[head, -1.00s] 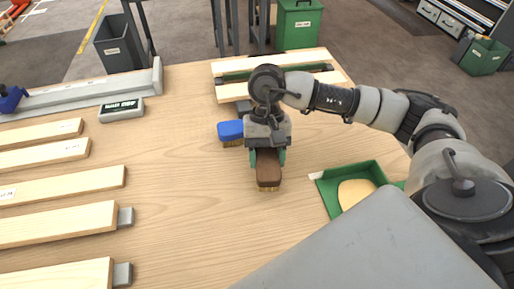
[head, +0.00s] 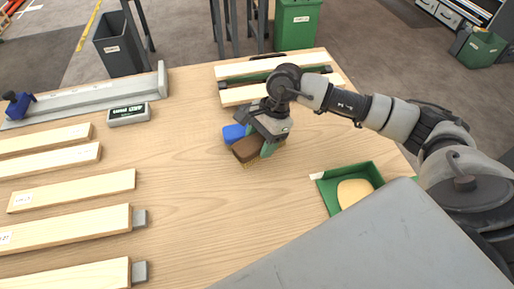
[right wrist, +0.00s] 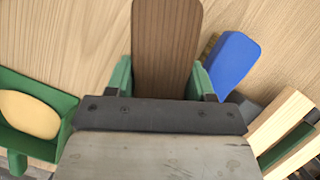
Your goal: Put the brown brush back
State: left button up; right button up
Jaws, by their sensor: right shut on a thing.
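The brown brush (head: 252,150) is a dark wooden block with tan bristles below. My right gripper (head: 260,142) is shut on it, its green fingers on either side. In the head view the brush lies crosswise, close to the tabletop; I cannot tell whether its bristles touch the wood. In the right wrist view the brown brush (right wrist: 166,45) points away between the fingertips (right wrist: 162,78). A blue brush (head: 233,132) sits just behind it, partly hidden; it also shows in the right wrist view (right wrist: 231,66). My left gripper is out of view.
A green tray (head: 326,192) with a tan object (head: 355,192) stands at the right. Pale slats (head: 240,96) lie at the back, and several labelled boards (head: 75,190) at the left. A grey box with a display (head: 128,115) is back left. The middle front table is clear.

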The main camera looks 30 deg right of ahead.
jog(key=shift+w+a+f, duration=0.2)
jog(key=shift+a+f, duration=0.15)
jog(key=shift+a, duration=0.05)
notch_tip(320, 180, down, 4)
jog(key=shift+r+p, duration=0.1)
jog(key=shift+p, duration=0.5)
jog(key=o, duration=0.5)
jog(key=shift+f, duration=0.2)
jog(key=shift+c, duration=0.2)
jog(key=shift+o, duration=0.8)
jog(key=shift+r, duration=0.1)
